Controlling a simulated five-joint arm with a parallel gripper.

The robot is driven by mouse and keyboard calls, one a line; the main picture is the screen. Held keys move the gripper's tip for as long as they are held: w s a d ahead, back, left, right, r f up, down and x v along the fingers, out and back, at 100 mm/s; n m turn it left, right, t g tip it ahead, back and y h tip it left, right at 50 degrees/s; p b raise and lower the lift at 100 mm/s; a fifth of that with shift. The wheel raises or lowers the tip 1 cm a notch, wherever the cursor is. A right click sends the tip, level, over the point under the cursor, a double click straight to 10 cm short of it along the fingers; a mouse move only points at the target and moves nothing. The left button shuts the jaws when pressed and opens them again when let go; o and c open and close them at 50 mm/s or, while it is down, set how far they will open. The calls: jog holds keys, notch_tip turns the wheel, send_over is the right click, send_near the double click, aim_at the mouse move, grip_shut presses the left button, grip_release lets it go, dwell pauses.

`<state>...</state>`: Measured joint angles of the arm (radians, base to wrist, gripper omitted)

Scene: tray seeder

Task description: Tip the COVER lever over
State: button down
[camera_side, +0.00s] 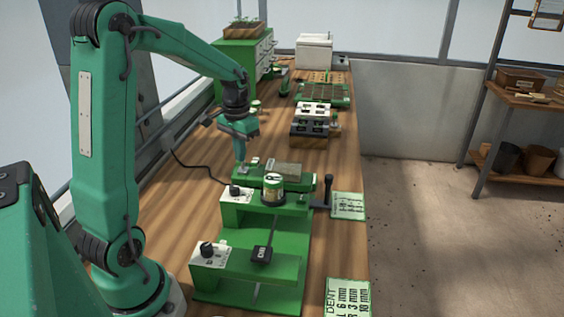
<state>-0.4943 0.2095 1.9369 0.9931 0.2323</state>
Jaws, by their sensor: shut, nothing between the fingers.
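A green seeder machine (205,293) stands on the wooden bench. My gripper (241,160) is shut and empty, pointing down just above the far left part of the machine. I cannot tell whether its tips touch anything. A black-handled lever (326,188) stands upright at the machine's right side. A black block with white lettering (262,253) sits at the front middle; its lettering is too small to read surely. Black knobs sit on two white panels, one upper (235,190) and one nearer (207,249). No label reading COVER is legible, so I cannot tell which part is that lever.
A small round tin (273,190) stands on the machine beside a brownish tray (287,170). A white and dark block unit (311,120) and a green seed tray (322,95) lie farther back. Cards (348,205) lie along the right bench edge. A dark cable runs left.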

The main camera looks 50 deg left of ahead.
jog(key=shift+a+f, duration=0.1)
jog(key=shift+f, duration=0.35)
jog(key=shift+r, duration=0.7)
jog(key=shift+s+d+r, duration=0.1)
jog(key=shift+d+r, duration=0.05)
jog(key=shift+r, duration=0.7)
jog(key=shift+s+d+r, duration=0.1)
jog(key=shift+r, duration=0.75)
jog(key=shift+s+d+r, duration=0.1)
jog(key=shift+d+r, duration=0.05)
jog(key=shift+r, duration=0.7)
jog(key=s+d+r+m+t, duration=0.1)
jog(key=s+d+r+t, duration=0.1)
jog(key=s+d, duration=0.4)
jog(key=s+d+r+m+t, duration=0.1)
jog(key=s+d, duration=0.5)
jog(key=d, duration=0.6)
jog(key=m+t, duration=0.1)
jog(key=t, duration=0.1)
jog(key=shift+s+d+r+t, duration=0.2)
jog(key=shift+r+t, duration=0.1)
jog(key=shift+r, duration=0.1)
